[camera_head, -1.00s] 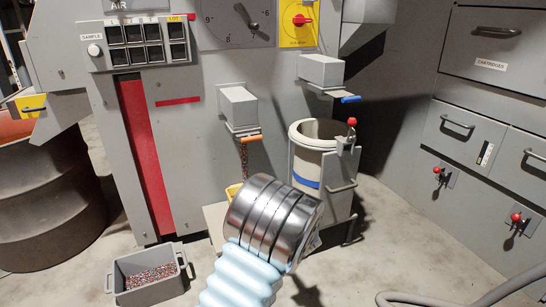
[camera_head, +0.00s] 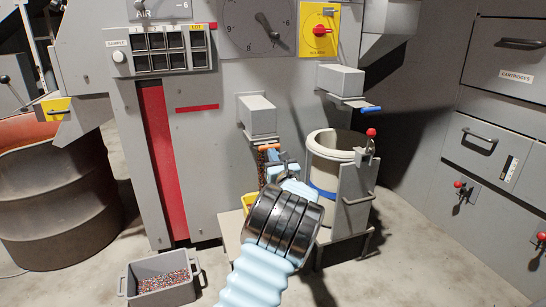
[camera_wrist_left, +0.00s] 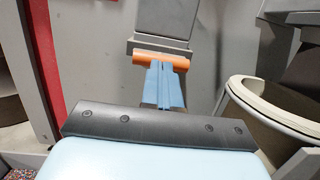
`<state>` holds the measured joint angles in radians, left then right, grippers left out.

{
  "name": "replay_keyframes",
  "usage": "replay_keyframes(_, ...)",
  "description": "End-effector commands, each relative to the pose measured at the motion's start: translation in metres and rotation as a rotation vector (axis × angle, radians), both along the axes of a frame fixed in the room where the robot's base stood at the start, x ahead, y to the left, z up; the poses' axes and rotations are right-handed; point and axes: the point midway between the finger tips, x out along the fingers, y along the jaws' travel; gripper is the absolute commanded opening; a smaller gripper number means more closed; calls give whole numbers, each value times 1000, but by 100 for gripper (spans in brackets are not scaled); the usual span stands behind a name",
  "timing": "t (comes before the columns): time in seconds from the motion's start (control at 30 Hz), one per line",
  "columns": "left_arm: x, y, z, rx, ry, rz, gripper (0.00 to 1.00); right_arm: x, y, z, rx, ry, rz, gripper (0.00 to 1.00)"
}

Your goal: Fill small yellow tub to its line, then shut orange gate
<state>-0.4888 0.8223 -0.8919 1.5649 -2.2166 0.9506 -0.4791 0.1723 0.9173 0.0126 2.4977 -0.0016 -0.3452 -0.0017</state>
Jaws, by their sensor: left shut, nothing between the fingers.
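The orange gate handle (camera_head: 268,148) sits under a grey box spout (camera_head: 258,118) on the machine front. It also shows in the wrist view (camera_wrist_left: 143,58). A dark reddish stream of granules (camera_head: 262,166) shows below it. The small yellow tub (camera_head: 249,200) stands under the spout on a low stand, mostly hidden by my left arm. Its fill line and fill level cannot be seen. My left gripper (camera_head: 277,162) is shut and empty. Its blue fingertips (camera_wrist_left: 163,72) are at the orange handle; whether they touch it I cannot tell. My right gripper is out of view.
A cream cylinder with a blue band (camera_head: 329,145) stands right of my arm, with a red-knobbed lever beside it. A blue-handled spout (camera_head: 371,109) is above. A grey crate of granules (camera_head: 130,282) lies on the floor; a rusty drum (camera_head: 60,200) stands left.

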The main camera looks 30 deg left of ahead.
Motion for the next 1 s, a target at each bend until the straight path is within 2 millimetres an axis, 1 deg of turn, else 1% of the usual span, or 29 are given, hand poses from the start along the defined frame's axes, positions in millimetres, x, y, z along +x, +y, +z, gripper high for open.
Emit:
replay_keyframes(0.13,4,4,1,-1,-1,-1,0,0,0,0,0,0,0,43)
replay_keyframes(0.47,4,5,1,-1,0,0,0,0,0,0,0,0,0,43)
replay_keyframes(0.7,11,13,2,-1,-1,-1,0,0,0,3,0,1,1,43)
replay_keyframes(1.0,10,14,3,2,-1,-1,0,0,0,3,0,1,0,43)
